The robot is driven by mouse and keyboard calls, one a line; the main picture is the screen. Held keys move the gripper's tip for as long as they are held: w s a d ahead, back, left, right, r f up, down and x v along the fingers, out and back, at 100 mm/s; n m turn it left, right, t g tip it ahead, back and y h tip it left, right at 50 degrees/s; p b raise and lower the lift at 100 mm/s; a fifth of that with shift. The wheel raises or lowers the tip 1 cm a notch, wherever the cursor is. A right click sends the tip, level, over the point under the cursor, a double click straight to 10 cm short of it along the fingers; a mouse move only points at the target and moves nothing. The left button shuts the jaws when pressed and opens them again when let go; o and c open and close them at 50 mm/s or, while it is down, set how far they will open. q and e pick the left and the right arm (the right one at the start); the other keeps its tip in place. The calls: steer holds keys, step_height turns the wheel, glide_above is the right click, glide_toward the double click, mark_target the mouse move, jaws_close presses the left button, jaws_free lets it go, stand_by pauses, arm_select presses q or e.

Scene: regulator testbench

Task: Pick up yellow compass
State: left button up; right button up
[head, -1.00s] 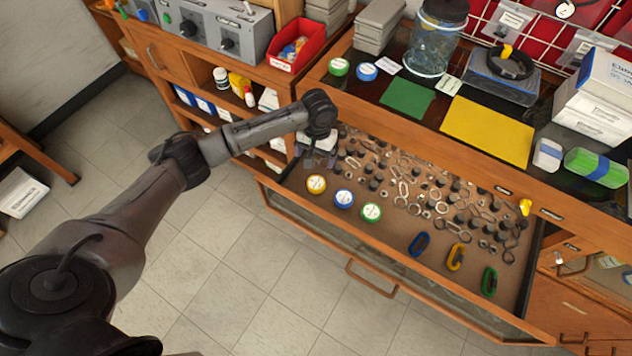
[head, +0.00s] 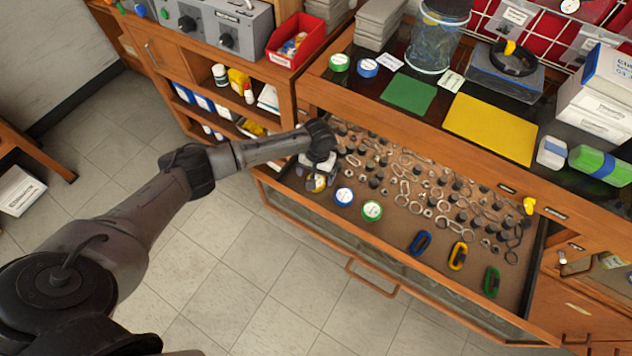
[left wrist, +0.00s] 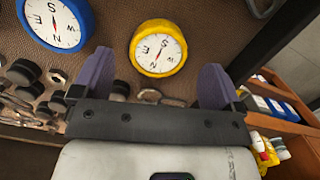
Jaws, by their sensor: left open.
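The yellow compass (left wrist: 158,48) lies face up on the drawer floor, a round yellow ring with a white dial. In the head view it is partly hidden under my left gripper (head: 316,182). In the left wrist view, my left gripper (left wrist: 155,88) is open, its two purple fingers spread to either side of the compass's near edge. The compass lies between and just beyond the fingertips; I cannot tell the height gap. A blue compass (head: 344,197) lies to its right in the head view, and it also shows in the left wrist view (left wrist: 56,22). My right gripper is not in view.
A green compass (head: 372,210) lies further right in the open drawer. Many metal rings and dark knobs fill the drawer's back. Blue, yellow and green carabiners (head: 457,256) lie at the right. The drawer's left wall and shelf cabinet (head: 285,110) are close to my arm.

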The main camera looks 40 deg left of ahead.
arm_select(q)
steer(key=shift+s+d+f, duration=0.1)
steer(key=shift+f, duration=0.65)
steer(key=shift+s+d+f, duration=0.1)
steer(key=shift+f, duration=0.6)
steer(key=shift+c, duration=0.3)
steer(key=c, duration=0.9)
steer(key=shift+c, duration=0.2)
steer(key=shift+r, duration=0.15)
